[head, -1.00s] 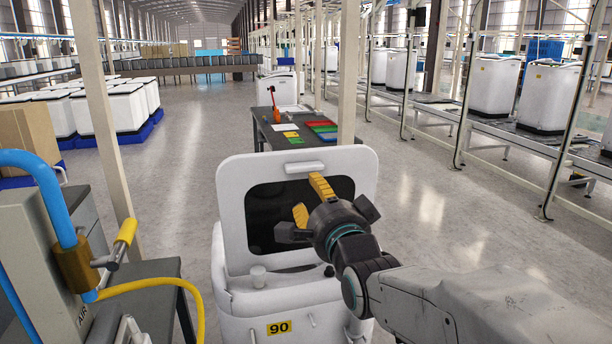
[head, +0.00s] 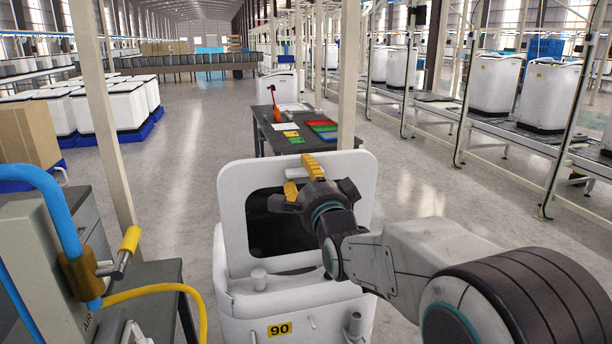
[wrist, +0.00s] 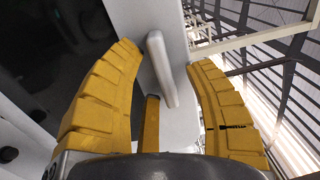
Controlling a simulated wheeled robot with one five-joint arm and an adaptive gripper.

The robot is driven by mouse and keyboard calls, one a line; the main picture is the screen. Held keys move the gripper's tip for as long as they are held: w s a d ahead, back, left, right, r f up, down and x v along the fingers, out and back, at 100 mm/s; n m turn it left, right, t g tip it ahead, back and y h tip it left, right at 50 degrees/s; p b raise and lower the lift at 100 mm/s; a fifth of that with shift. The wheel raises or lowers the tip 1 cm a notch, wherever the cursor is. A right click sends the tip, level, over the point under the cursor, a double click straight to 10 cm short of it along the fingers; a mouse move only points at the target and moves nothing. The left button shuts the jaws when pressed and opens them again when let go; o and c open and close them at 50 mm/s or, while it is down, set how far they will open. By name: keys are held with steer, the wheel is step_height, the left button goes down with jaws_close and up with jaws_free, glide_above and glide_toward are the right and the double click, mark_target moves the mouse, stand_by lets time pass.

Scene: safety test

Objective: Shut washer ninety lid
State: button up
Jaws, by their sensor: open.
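The white washer (head: 278,304) with a yellow 90 label stands in front of me. Its lid (head: 234,214), a white frame around a dark window, stands raised. A small handle at the lid's top edge is mostly hidden behind my gripper in the head view and shows in the wrist view (wrist: 162,68). My gripper (head: 302,178) is at the upper part of the lid. Its yellow fingers are open, one on each side of the handle in the wrist view. I cannot tell whether they touch it.
A dark table (head: 262,128) with coloured trays stands behind the washer. A post (head: 348,80) rises just behind the lid. On the left are a grey bench with a blue hose (head: 50,190) and a yellow hose (head: 160,290). The floor to the right is clear.

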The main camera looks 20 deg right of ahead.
stand_by(0.3)
jaws_close()
stand_by(0.3)
